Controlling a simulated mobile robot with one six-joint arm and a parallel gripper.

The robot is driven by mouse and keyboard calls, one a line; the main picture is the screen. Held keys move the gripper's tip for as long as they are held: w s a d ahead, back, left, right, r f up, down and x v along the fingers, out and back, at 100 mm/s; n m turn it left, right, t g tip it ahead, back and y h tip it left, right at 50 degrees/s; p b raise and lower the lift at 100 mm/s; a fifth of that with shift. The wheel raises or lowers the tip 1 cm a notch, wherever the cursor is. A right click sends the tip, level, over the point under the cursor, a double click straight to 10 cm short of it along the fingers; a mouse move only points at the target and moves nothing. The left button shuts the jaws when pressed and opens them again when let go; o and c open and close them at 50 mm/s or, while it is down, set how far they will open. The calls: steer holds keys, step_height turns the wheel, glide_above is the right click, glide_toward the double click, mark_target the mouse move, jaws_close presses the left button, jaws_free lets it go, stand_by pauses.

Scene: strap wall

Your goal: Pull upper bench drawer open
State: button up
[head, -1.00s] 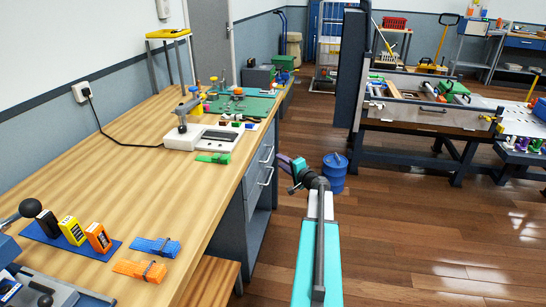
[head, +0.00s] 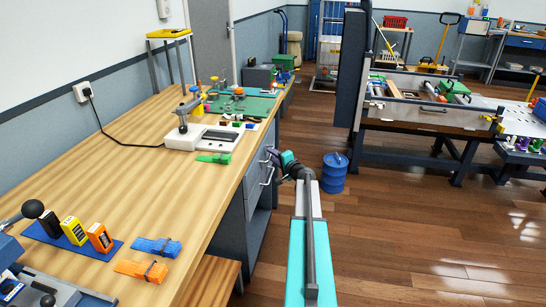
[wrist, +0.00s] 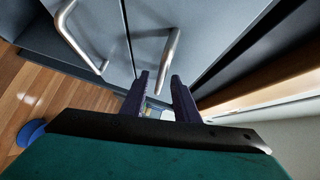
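The bench's upper drawer (wrist: 205,35) is a grey front just under the wooden bench top and looks shut. Its curved metal handle (wrist: 168,60) shows in the wrist view, with one end seen between my fingertips. My gripper (wrist: 160,78) is open, its two dark fingers apart on either side of the handle; I cannot tell if they touch it. In the head view my gripper (head: 272,155) is at the upper drawer front and partly hides it. The lower drawer's handle (wrist: 80,38) is left of it in the wrist view.
The wooden bench top (head: 150,120) lies to the left, carrying a white device (head: 200,137) and several small items. A blue drum (head: 335,172) stands on the floor just right of my arm. Open wooden floor (head: 400,230) lies to the right.

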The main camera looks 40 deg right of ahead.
jaws_close()
steer(key=shift+s, duration=0.15)
stand_by(0.4)
